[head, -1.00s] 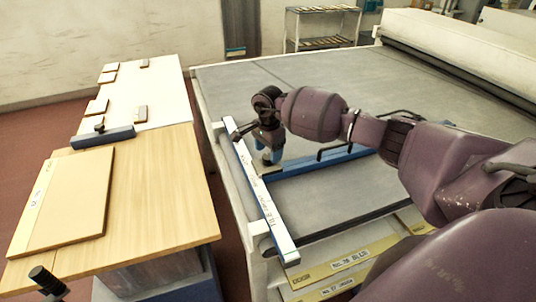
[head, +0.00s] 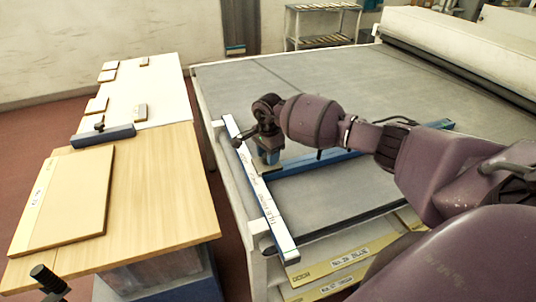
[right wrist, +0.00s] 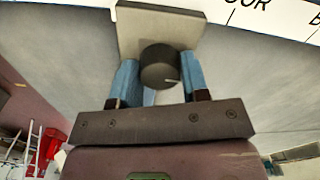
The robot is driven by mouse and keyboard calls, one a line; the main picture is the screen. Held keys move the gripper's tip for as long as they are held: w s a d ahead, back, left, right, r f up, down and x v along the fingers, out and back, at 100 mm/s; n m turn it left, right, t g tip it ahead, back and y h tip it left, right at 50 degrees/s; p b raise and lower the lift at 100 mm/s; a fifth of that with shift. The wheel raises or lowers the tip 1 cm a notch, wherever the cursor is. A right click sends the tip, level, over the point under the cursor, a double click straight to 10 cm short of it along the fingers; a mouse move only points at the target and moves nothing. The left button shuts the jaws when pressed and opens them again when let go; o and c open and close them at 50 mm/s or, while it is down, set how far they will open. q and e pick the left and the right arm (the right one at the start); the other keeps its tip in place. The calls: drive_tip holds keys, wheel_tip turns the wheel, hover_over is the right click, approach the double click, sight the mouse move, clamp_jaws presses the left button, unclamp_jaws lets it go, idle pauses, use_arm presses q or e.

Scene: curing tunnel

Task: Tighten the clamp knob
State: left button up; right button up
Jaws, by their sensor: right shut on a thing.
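The dark round clamp knob (right wrist: 160,67) sits between the two blue fingers of my right gripper (right wrist: 160,82) in the right wrist view, with a light grey plate (right wrist: 135,22) behind it. The fingers are shut on the knob. In the head view my right gripper (head: 268,157) points down beside the long white labelled rail (head: 258,190), near the end of a blue bar (head: 310,163). The knob is hidden there behind the gripper. My left gripper does not show.
The large grey bed (head: 350,85) lies under my right arm. On the left, a wooden table (head: 150,190) carries a flat board (head: 65,195) and a blue bar with a dark knob (head: 102,136). A dark cylindrical handle (head: 48,280) shows at bottom left.

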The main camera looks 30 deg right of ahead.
drive_tip(key=shift+m, duration=0.3)
drive_tip(key=shift+m+b, duration=0.35)
drive_tip(key=shift+m, duration=0.15)
drive_tip(key=m, duration=0.2)
drive_tip(key=shift+m+b, duration=0.3)
drive_tip(key=shift+b, duration=0.1)
drive_tip(key=m, duration=0.5)
drive_tip(key=shift+b, duration=0.3)
drive_tip(key=m, duration=0.4)
drive_tip(key=shift+r, duration=0.1)
drive_tip(key=m, duration=0.3)
drive_tip(key=shift+m+p, duration=0.6)
drive_tip(key=shift+m, duration=1.6)
drive_tip(key=shift+w, duration=0.1)
